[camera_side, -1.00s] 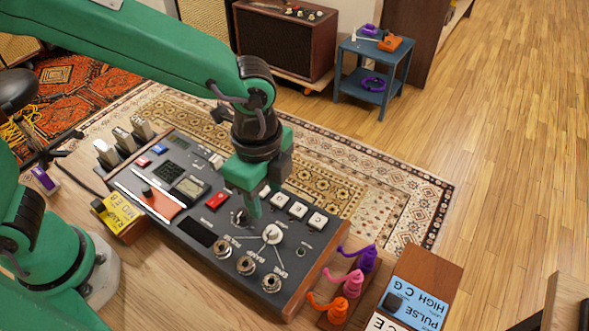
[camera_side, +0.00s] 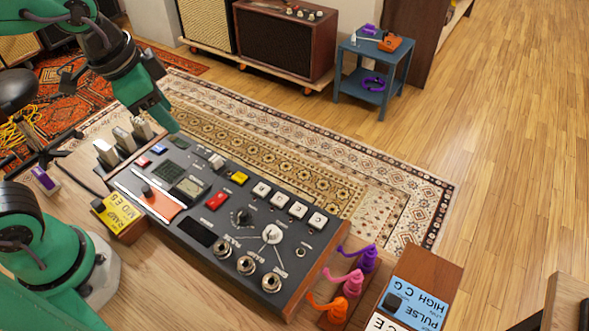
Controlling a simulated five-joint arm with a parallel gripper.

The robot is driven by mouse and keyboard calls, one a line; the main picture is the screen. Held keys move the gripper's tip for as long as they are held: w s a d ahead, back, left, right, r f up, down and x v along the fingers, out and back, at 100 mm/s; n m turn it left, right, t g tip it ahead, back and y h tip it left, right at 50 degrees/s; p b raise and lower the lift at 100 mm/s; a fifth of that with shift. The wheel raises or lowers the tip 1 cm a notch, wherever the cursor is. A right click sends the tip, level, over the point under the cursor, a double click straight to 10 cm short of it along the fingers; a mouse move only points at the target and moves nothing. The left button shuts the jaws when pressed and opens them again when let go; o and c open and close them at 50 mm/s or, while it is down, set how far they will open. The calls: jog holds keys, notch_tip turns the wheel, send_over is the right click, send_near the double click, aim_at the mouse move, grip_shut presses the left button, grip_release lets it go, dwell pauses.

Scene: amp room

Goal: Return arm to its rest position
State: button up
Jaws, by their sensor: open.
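My green gripper (camera_side: 160,115) is at the upper left in the side view, raised near the back left corner of the dark control panel (camera_side: 207,239). It is open, with nothing seen between its jaws. The panel bears a red button (camera_side: 217,200), a yellow button (camera_side: 239,178), several white buttons, knobs and metal jacks, and an orange slider plate (camera_side: 150,201). All of the panel's right part is in plain view.
A yellow labelled box (camera_side: 120,217) and several grey blocks stand left of the panel. Orange, pink and purple plugs (camera_side: 356,268) stand in a wooden holder at right, beside a blue labelled box (camera_side: 416,302). The space above the panel's right half is clear.

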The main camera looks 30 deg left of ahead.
jog(key=s+a+r+n+t+y, duration=0.1)
jog(key=s+a+n+t, duration=0.1)
jog(key=s+a+n, duration=0.2)
jog(key=shift+s+a+n, duration=0.3)
jog(key=shift+a+n, duration=0.6)
jog(key=shift+a, duration=0.5)
